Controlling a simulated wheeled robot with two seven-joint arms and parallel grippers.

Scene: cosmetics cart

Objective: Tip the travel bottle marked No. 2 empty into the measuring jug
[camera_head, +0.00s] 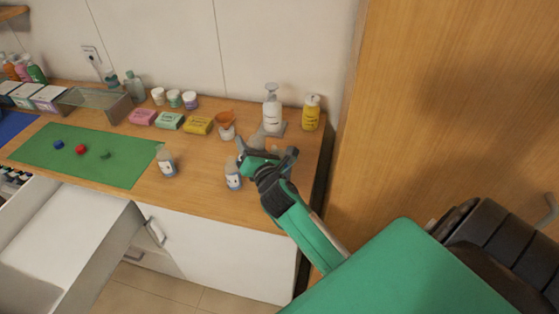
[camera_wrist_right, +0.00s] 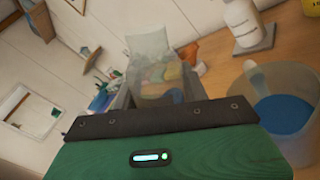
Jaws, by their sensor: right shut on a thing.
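My right gripper (camera_head: 252,158) is over the right part of the counter, shut on a pale translucent bottle (camera_head: 257,141). In that view a clear jug (camera_wrist_right: 283,108) with blue liquid stands to the right of the gripper, apart from the bottle. The jug is mostly hidden behind my gripper in the head view. My left gripper is out of view.
A white pump bottle (camera_head: 272,110), a yellow bottle (camera_head: 311,114) and an orange funnel (camera_head: 225,119) stand behind. Soap boxes (camera_head: 170,122) and small jars line the back. A green mat (camera_head: 90,165) holds small caps. A drawer (camera_head: 70,235) is open at left.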

